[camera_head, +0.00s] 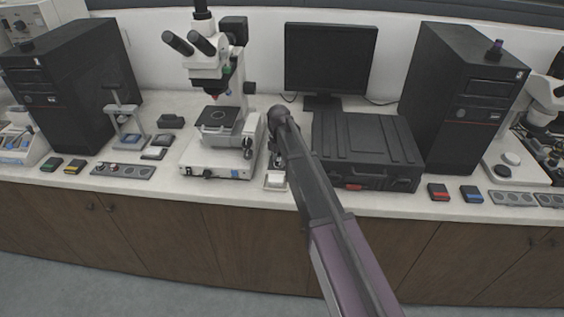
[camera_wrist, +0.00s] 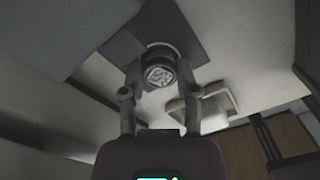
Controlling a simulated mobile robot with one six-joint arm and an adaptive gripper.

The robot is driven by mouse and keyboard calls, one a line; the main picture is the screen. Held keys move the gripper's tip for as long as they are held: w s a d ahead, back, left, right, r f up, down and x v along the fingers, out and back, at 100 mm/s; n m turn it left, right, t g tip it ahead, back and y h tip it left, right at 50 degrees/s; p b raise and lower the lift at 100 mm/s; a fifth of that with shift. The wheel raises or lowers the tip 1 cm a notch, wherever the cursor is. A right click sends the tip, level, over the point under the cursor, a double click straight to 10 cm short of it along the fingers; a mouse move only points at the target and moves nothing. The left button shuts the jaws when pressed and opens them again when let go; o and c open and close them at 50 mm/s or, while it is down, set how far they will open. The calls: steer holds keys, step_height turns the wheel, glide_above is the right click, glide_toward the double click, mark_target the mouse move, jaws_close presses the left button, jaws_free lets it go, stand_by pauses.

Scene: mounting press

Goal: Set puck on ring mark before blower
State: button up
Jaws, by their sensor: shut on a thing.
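My gripper (camera_wrist: 160,85) is shut on a round puck with a dark side and a mottled grey face (camera_wrist: 159,76), seen in the wrist view. The puck is over a dark square pad (camera_wrist: 120,48) on the pale bench. A pale curved edge shows behind the puck; I cannot tell if it is the ring mark or a rim. Whether the puck touches the pad is unclear. In the head view my gripper (camera_head: 277,150) is mostly hidden by my arm, between the microscope and the black case. I cannot identify the blower for certain.
A white tray (camera_wrist: 228,106) lies close beside the gripper; it also shows in the head view (camera_head: 275,181). The microscope (camera_head: 212,72) stands left. The black case (camera_head: 365,145) stands right, below a monitor (camera_head: 330,58). Room between them is narrow.

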mark_target(279, 160)
steer(key=shift+f, duration=0.1)
steer(key=o, duration=1)
step_height(279, 160, up, 12)
steer(key=p, duration=1.2)
stand_by(0.8)
